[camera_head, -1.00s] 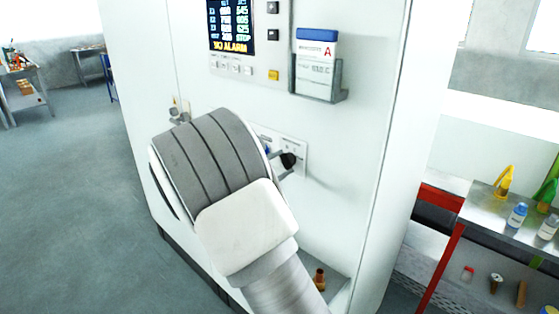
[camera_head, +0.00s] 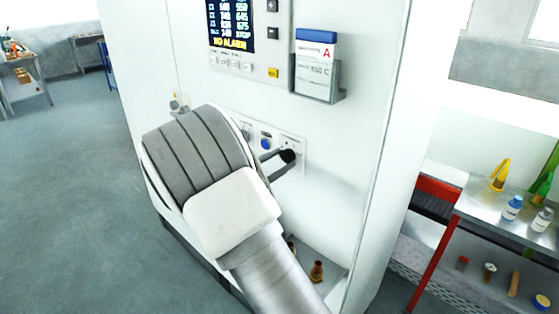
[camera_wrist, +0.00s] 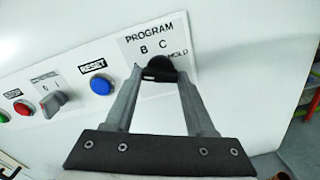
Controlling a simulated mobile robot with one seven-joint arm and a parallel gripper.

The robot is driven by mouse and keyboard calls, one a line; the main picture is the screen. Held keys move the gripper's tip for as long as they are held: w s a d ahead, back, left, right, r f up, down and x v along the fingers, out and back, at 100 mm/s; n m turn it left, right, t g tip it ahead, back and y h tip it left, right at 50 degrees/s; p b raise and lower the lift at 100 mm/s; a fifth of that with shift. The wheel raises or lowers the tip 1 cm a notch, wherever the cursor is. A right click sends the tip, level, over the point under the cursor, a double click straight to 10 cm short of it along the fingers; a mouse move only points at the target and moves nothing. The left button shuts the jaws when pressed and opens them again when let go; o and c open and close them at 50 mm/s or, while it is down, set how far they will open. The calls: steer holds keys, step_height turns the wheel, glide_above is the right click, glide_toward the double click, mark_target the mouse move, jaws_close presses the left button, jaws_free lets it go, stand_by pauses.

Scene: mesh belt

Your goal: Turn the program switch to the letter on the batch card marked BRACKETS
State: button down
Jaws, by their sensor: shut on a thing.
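The program switch is a black knob (camera_wrist: 158,68) under the word PROGRAM in the wrist view; it also shows at the panel's right end in the head view (camera_head: 288,156). The letters B and C and the word HOLD show around it. Other letters may be hidden, and I cannot tell where the knob points. My gripper (camera_wrist: 160,76) has its two fingers on either side of the knob, shut on it; the fingers also show in the head view (camera_head: 277,160).
Left of the switch are a blue reset button (camera_wrist: 101,85), a grey two-position switch (camera_wrist: 53,101) and a red button (camera_wrist: 23,107). A display (camera_head: 231,25) is above. A metal bench (camera_head: 503,203) with bottles stands at the right. Open floor lies left.

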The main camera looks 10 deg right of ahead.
steer(key=shift+c, duration=1.2)
jaws_free()
steer(key=b+v, duration=0.3)
steer(key=v, duration=1.4)
steer(key=shift+s+a, duration=0.15)
